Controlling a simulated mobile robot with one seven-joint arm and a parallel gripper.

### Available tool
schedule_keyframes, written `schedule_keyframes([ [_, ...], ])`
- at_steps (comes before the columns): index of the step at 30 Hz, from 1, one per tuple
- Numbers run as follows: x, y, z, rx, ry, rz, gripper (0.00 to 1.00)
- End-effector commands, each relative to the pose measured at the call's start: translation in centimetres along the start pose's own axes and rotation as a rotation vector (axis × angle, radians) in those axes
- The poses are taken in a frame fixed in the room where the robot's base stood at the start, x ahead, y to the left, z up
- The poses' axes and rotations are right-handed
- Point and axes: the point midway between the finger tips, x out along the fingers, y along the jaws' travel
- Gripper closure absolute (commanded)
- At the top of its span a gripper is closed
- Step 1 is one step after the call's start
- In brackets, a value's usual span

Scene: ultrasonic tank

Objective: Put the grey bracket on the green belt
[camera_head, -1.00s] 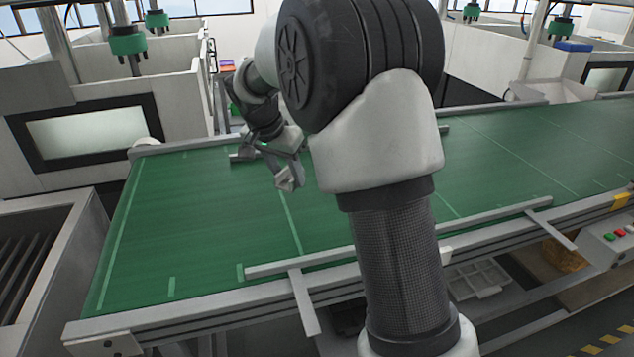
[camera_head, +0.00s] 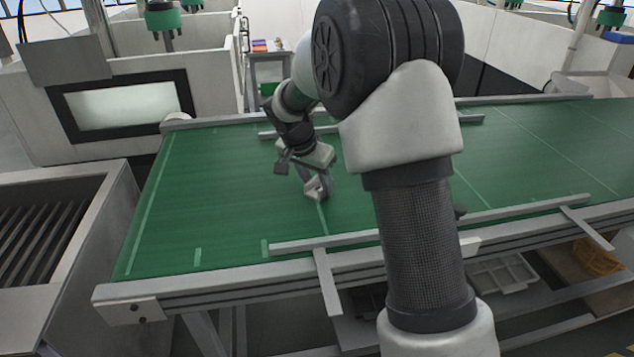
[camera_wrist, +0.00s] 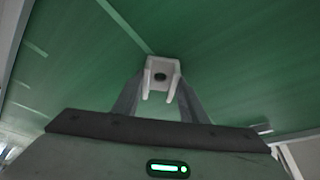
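The grey bracket (camera_wrist: 160,72) shows in the wrist view as a small light-grey U-shaped piece with a dark hole, between the two fingertips. My gripper (camera_head: 315,180) is shut on it, just above or at the green belt (camera_head: 220,190). The bracket (camera_head: 318,188) also shows in the head view, at the end of the fingers. I cannot tell whether the bracket touches the belt. The belt surface (camera_wrist: 90,60) fills most of the wrist view behind the bracket.
A metal guide rail (camera_head: 430,223) runs along the belt's near side, and another rail (camera_head: 268,134) lies along the far side. A grey bin with slats (camera_head: 40,225) stands at the left. The left part of the belt is clear.

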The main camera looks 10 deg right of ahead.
Motion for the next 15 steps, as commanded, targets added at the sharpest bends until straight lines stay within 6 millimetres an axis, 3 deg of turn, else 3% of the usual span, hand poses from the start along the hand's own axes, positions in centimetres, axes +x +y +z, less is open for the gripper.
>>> schedule_keyframes([
  [1,0.01,-0.01,0.01,0.000,0.000,0.000,0.54],
  [3,0.00,-0.01,0.00,0.000,0.000,0.000,0.43],
  [15,-0.65,-0.06,-0.14,0.000,0.001,-0.002,0.42],
])
